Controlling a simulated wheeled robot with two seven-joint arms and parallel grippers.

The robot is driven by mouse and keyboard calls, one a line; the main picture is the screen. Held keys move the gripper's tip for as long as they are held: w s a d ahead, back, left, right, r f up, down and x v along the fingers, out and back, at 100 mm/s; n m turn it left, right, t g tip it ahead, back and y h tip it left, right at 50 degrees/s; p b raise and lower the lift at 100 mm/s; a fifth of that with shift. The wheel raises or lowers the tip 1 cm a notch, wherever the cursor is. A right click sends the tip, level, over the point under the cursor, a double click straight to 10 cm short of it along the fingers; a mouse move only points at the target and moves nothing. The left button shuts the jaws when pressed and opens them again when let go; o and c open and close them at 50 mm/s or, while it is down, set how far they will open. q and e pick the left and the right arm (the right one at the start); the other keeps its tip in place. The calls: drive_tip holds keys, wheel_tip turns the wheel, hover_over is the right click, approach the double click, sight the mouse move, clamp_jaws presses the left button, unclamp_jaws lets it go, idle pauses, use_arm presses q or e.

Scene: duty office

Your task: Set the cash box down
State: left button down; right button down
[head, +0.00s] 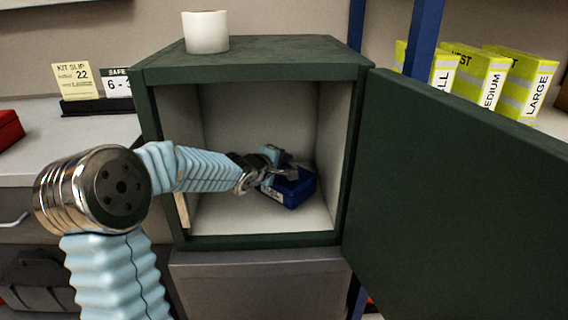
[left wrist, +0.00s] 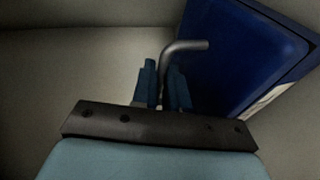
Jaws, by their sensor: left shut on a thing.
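The blue cash box (head: 297,190) is inside the open dark green safe (head: 250,241), low in the middle towards the right. It appears at or very near the safe floor; I cannot tell whether it touches. My left gripper (head: 281,172) reaches in from the left and is shut on the box's handle. In the left wrist view the blue box (left wrist: 235,60) fills the upper right, and its grey bent handle (left wrist: 187,46) runs down between the fingers of my left gripper (left wrist: 163,88). My right gripper is not in view.
The safe door (head: 450,200) stands wide open on the right. A white roll (head: 206,32) stands on top of the safe. A kit slip (head: 78,88) and a safe number sign (head: 117,84) stand on the left counter. Yellow vest boxes (head: 480,78) are on the right shelf.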

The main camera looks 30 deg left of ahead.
use_arm(q)
drive_tip(key=shift+r, duration=0.1)
drive_tip(key=c, duration=1.6)
unclamp_jaws()
drive_tip(key=o, duration=0.5)
drive_tip(key=shift+c, duration=0.2)
drive_tip(key=shift+s+r, duration=0.1)
drive_tip(key=shift+s, duration=0.25)
drive_tip(key=p+v, duration=0.2)
drive_tip(key=v, duration=0.9)
drive_tip(key=shift+s, duration=0.2)
